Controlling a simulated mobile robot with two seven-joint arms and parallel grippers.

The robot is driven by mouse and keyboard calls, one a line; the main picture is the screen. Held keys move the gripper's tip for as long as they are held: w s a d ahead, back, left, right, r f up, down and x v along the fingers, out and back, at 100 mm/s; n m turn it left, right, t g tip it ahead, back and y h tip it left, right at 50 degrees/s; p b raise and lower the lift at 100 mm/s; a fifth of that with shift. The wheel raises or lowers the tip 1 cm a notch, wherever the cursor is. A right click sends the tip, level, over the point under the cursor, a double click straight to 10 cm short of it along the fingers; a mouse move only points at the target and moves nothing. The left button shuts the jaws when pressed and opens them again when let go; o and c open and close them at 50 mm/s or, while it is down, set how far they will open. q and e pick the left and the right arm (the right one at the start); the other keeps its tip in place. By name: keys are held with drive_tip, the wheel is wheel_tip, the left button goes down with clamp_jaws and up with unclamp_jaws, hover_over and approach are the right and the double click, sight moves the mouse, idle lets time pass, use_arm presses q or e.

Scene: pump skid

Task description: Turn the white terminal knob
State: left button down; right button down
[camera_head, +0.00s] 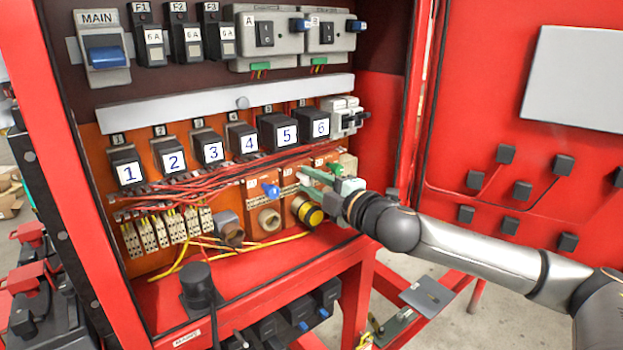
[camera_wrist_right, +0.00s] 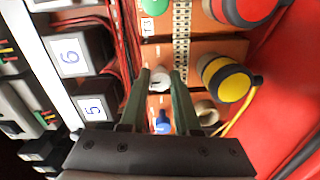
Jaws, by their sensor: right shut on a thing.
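The white terminal knob (camera_wrist_right: 160,79) sits on an orange terminal module between the two green fingers of my right gripper (camera_wrist_right: 161,78). In the right wrist view, the fingertips are at its two sides and the gripper is shut on it. My left gripper is not in view.
A blue knob (camera_head: 271,190) is on the neighbouring module, and a green knob (camera_head: 334,168) is on the other side. A yellow-and-black connector (camera_head: 308,212) sits just below the gripper. Red wires (camera_head: 215,183) run above the terminals. The red cabinet wall is close on the right.

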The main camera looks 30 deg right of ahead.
idle(0.4)
drive_tip(key=c, duration=0.6)
unclamp_jaws()
drive_tip(key=shift+s+f, duration=0.1)
